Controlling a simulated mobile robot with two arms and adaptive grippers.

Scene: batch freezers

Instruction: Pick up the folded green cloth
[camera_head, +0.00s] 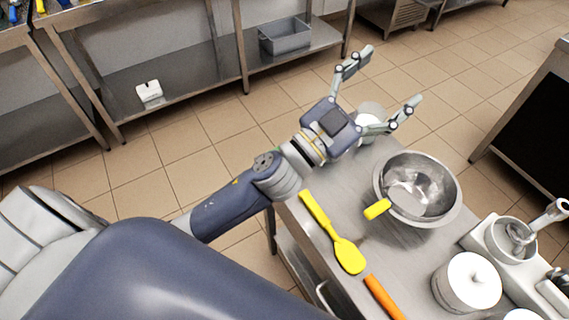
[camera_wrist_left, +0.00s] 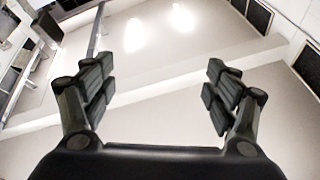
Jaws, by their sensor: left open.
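I cannot make out a folded green cloth in either view. My left gripper (camera_head: 391,76) is open and empty, reaching past the far end of the steel table (camera_head: 318,262) in the head view. Its fingers are spread wide and point up and right. In the left wrist view the open left gripper (camera_wrist_left: 160,80) has nothing between its fingers, with only pale wall or ceiling surfaces beyond. My right gripper is not in view.
The table holds a steel bowl (camera_head: 447,207) with a yellow-handled tool, a yellow spatula (camera_head: 349,256), an orange handle (camera_head: 382,297), a white lidded pot (camera_head: 467,284) and a white scale-like device (camera_head: 508,243). A grey bin (camera_head: 285,39) sits on a back shelf. Tiled floor lies between.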

